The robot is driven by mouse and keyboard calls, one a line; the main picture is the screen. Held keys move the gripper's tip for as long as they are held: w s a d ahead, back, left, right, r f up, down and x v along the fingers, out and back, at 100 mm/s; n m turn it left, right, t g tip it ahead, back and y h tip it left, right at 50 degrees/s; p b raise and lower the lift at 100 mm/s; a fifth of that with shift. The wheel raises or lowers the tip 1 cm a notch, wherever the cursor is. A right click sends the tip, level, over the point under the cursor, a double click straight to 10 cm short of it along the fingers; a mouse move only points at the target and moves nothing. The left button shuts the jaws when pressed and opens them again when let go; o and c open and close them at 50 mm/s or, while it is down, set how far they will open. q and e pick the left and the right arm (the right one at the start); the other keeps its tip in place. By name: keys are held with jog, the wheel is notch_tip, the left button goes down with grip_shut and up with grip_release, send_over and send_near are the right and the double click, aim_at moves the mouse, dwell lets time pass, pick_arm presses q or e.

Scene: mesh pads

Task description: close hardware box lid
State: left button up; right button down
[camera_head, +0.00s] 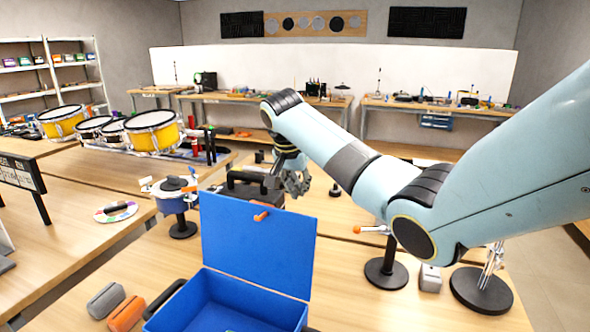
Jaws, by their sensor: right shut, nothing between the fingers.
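The blue hardware box (225,308) stands on the table at the bottom centre, cut off by the lower edge. My right gripper (296,184) is shut and empty. It shows just above the lid's upper right corner and looks to be behind the lid, apart from it; the exact gap cannot be told. My left gripper is not in view.
A black case (245,185) stands behind the lid. A blue drum pad (176,196) on a stand is to the left. Grey (105,300) and orange (127,313) blocks lie left of the box. Round black stand bases (386,274) stand to the right. Bare table lies right of the box.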

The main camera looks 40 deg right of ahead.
pick_arm(q)
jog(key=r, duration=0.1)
jog(key=p, duration=0.1)
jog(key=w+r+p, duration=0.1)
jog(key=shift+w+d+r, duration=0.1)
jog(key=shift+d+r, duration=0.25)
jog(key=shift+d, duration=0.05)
pick_arm(e)
jog(key=a+f, duration=0.1)
jog(key=s+a+f, duration=0.1)
jog(key=a, duration=0.1)
jog(key=shift+s+f, duration=0.15)
jog(key=shift+f, duration=0.05)
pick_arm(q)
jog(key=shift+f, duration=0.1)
